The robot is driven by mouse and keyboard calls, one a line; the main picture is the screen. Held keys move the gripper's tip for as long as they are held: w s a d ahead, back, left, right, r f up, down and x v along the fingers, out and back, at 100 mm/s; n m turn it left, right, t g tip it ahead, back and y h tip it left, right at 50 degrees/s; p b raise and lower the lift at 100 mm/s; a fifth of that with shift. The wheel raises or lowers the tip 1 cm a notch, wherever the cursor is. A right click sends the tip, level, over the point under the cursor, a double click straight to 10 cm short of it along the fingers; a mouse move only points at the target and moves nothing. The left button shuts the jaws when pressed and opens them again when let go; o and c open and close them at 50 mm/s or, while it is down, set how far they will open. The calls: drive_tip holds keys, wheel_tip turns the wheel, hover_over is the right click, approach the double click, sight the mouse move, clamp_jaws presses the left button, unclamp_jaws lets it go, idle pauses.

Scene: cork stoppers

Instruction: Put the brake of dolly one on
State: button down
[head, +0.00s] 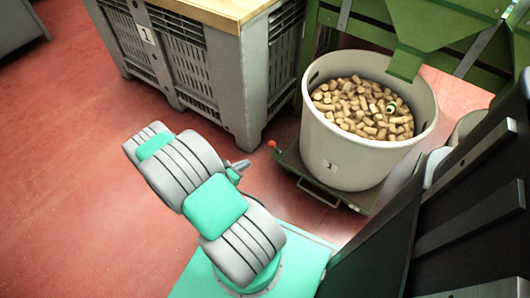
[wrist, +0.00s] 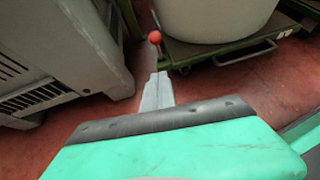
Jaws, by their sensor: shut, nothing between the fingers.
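Dolly one is a low green platform (head: 352,205) on the red floor, and it also shows in the wrist view (wrist: 185,52). A pale bin (head: 327,148) marked 1, full of cork stoppers (head: 352,108), stands on it. A lever with a red knob (head: 272,144) sticks up at the dolly's left corner; in the wrist view the red knob (wrist: 155,37) is just beyond my fingers. My gripper (head: 243,164) is shut and empty, a short way from the knob and apart from it. I cannot tell the brake's state.
A grey crate (head: 230,95) with a wooden top (head: 205,8), marked 1, stands left of the dolly. A green machine with a chute (head: 408,62) stands behind and over the bin. Red floor (head: 70,180) is free at the left.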

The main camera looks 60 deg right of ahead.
drive_tip(key=d+r+b+x, duration=0.1)
drive_tip(key=r+b+x, duration=0.1)
drive_tip(key=x, duration=1)
drive_tip(key=shift+s+d+b, duration=0.25)
drive_tip(key=shift+d+b, duration=0.2)
drive_tip(key=shift+b, duration=0.45)
